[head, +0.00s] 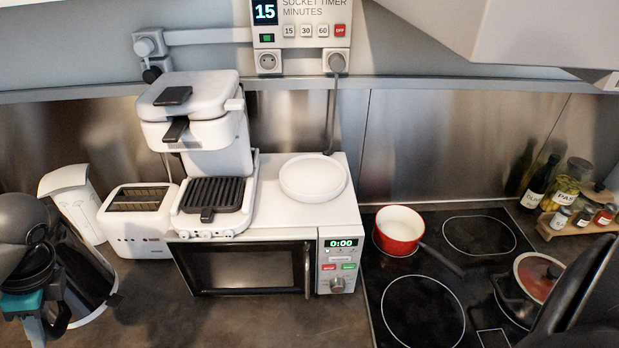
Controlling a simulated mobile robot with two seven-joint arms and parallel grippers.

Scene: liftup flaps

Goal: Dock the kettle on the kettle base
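A dark, shiny kettle-like vessel (88,268) with a pale bottom rim stands on the counter at the far left. It is partly hidden by my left arm. My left gripper (52,305), black with a teal part, is at its left side, near a black loop that may be the handle. Whether the fingers are closed on it is not clear. A round white disc (313,178), seemingly the kettle base, lies empty on top of the microwave, right of the coffee machine. Black parts at the lower right edge seem to be my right gripper (575,300); its fingers are unclear.
The white microwave (250,268) carries a coffee machine (200,120). A toaster (138,222) and a white jug-like object (75,205) stand left of it. A cord drops from the socket timer (302,30). A red pot (398,232) and lidded pot (525,285) stand on the hob.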

